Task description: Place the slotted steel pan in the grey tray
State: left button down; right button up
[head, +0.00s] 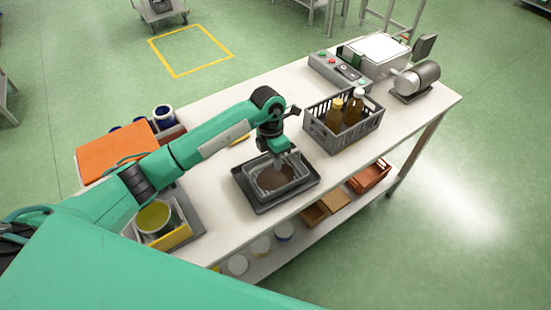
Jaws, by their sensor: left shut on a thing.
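The slotted steel pan (299,172) is a small silvery rectangular pan with a brown inside. It sits within the outline of the dark grey tray (262,206) on the white bench. I cannot tell whether it rests on the tray floor or hangs just above it. My left gripper (283,161) points down at the pan's far edge and is shut on it. The gripper and wrist hide part of that edge. My right gripper is not in view.
A grey crate (345,143) with bottles stands just right of the tray. A box with a yellow front (172,239) and an orange lid or board (115,152) lie left. A switch box (337,72), a scale (378,50) and a motor (418,78) occupy the far right end.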

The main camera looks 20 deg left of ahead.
pick_arm(q)
jog(key=shift+f, duration=0.25)
jog(key=c, duration=1.5)
grip_release()
jog(key=shift+r, duration=0.1)
jog(key=shift+r, duration=0.1)
jog(key=shift+r, duration=0.2)
notch_tip(320, 180, up, 12)
jog(key=w+a+b, duration=0.1)
jog(key=b, duration=0.3)
jog(key=shift+w+a+f, duration=0.2)
jog(key=shift+w+a, duration=0.05)
jog(key=shift+a, duration=0.1)
